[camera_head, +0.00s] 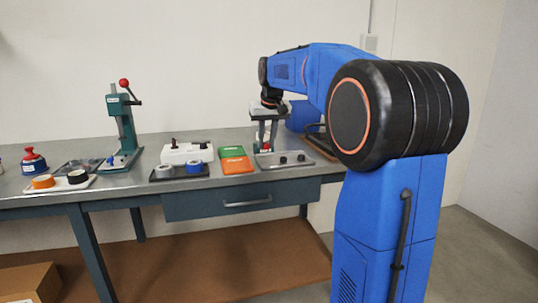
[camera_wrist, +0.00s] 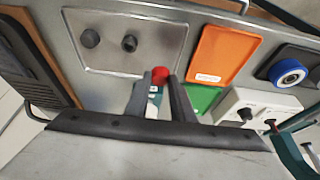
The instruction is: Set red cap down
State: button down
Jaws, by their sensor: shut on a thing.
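A small red cap (camera_wrist: 160,75) shows between the fingertips of my gripper (camera_wrist: 161,88) in the wrist view. My gripper (camera_head: 265,142) is shut on it in the head view, close above the bench near the metal tray (camera_head: 270,164). A teal and white part shows just behind the cap in the wrist view; I cannot tell what it belongs to. The tray (camera_wrist: 178,55) carries two dark round pieces (camera_wrist: 129,43), and its bare side is nearest the cap. The fingers hide part of the cap, and I cannot tell whether it touches anything below.
An orange tray (camera_head: 237,166) and a green tray (camera_head: 232,152) lie left of the metal tray. Further left are a white box (camera_head: 187,152), a blue-ringed roll (camera_head: 193,167) and a teal press (camera_head: 124,140) with a red knob. A dark-framed brown board (camera_head: 322,146) lies at right.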

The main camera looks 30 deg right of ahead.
aim_at(267, 147)
jog(key=shift+f, duration=2.35)
jog(key=shift+f, duration=0.1)
jog(key=c, duration=1.8)
grip_release()
jog(key=v, duration=1.2)
jog(key=s+a+f+n, duration=0.1)
jog(key=s+a+f, duration=0.4)
jog(key=s+f, duration=0.4)
jog(key=s+a+f+n, duration=0.1)
jog(key=s+a+f, duration=0.5)
jog(key=s, duration=0.8)
jog(key=s+a+f+n+y, duration=0.1)
jog(key=s+a+f, duration=0.5)
jog(key=s+f, duration=0.6)
jog(key=shift+f+t, duration=0.15)
jog(key=shift+t, duration=0.15)
